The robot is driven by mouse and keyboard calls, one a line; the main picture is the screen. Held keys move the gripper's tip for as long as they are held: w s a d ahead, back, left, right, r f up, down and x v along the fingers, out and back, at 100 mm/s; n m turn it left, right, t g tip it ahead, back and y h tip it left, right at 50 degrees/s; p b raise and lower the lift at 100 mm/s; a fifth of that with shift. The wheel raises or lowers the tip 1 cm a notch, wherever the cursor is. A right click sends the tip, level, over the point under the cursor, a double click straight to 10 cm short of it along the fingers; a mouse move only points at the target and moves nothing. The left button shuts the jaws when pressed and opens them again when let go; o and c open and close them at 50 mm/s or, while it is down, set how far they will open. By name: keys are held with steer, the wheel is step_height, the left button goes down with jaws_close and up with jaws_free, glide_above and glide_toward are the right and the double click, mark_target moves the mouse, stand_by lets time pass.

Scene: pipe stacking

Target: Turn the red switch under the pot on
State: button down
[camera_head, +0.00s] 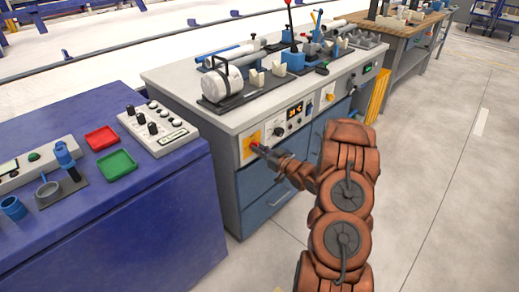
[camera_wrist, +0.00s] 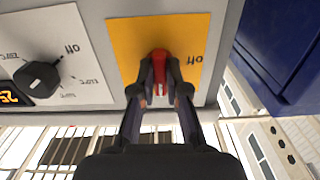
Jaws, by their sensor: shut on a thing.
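The red switch (camera_wrist: 159,62) sits on a yellow plate (camera_wrist: 128,40) with an "off" label to its right in the wrist view. My gripper (camera_wrist: 160,88) is shut on the red switch, with a dark fingertip on each side of it. In the head view my gripper (camera_head: 262,150) reaches the yellow plate (camera_head: 252,139) at the left of the grey bench's front panel. The switch itself is hard to make out there. A silver cylindrical pot (camera_head: 222,82) lies on the bench top above the panel.
A black knob (camera_wrist: 38,79) on a white plate is beside the yellow plate in the wrist view. A blue table (camera_head: 130,215) with red and green trays stands left of the grey bench (camera_head: 205,118). Open floor lies to the right.

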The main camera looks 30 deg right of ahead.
steer(key=shift+w+a+r, duration=0.1)
steer(key=shift+w+r, duration=0.05)
steer(key=shift+r, duration=0.2)
steer(key=c, duration=1.2)
jaws_free()
steer(key=shift+f, duration=0.25)
steer(key=v, duration=1.2)
